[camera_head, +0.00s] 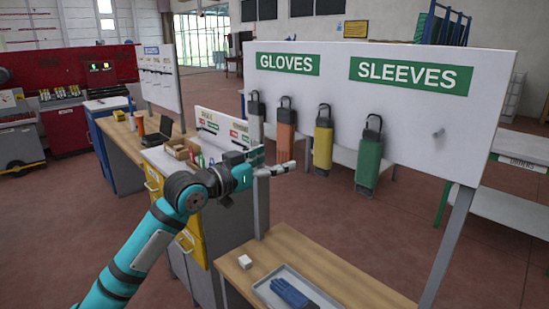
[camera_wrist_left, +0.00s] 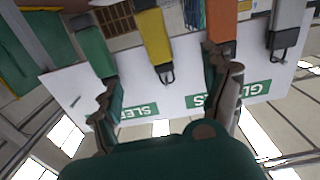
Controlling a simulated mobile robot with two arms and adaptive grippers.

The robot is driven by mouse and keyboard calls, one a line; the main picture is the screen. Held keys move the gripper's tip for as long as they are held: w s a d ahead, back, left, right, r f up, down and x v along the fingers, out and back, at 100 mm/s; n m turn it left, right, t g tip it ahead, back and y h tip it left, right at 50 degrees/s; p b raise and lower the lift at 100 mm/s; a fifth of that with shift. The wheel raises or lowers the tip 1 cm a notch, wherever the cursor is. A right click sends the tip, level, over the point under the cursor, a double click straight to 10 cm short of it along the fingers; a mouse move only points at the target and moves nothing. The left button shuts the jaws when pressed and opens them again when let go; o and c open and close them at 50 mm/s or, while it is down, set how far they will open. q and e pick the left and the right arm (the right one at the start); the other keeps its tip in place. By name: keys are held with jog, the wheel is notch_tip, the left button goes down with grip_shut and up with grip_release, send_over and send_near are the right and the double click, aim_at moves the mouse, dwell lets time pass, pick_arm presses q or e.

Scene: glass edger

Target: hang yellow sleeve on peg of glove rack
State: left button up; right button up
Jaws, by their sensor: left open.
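The white glove rack board (camera_head: 405,120) carries green GLOVES and SLEEVES signs. The yellow sleeve (camera_head: 323,143) hangs upright on it by its dark loop, between an orange sleeve (camera_head: 286,137) and a green sleeve (camera_head: 369,160). A bare peg (camera_head: 438,133) sticks out at the right, below the SLEEVES sign. My left gripper (camera_head: 284,168) is open and empty, left of the yellow sleeve in the picture. In the left wrist view, which is upside down, the yellow sleeve (camera_wrist_left: 153,38) and its loop show beyond and between my open fingers (camera_wrist_left: 168,92), apart from them. My right gripper is out of view.
A grey sleeve (camera_head: 256,117) hangs at the rack's left. A cluttered bench (camera_head: 125,145) stands at the left. A shelf (camera_head: 515,212) stands behind at right.

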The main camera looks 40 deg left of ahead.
pick_arm(q)
jog(key=r, duration=0.1)
jog(key=p, duration=0.7)
send_near(320, 137)
jog(key=w, duration=0.6)
jog(key=w+d+f, duration=0.1)
jog(key=w, duration=0.2)
jog(key=shift+w+d+f, duration=0.1)
jog(key=shift+w, duration=0.55)
jog(key=shift+c, duration=0.2)
jog(key=c, duration=1.2)
jog(key=shift+r+p, duration=0.55)
jog(key=shift+p, duration=0.05)
jog(key=shift+s, duration=0.1)
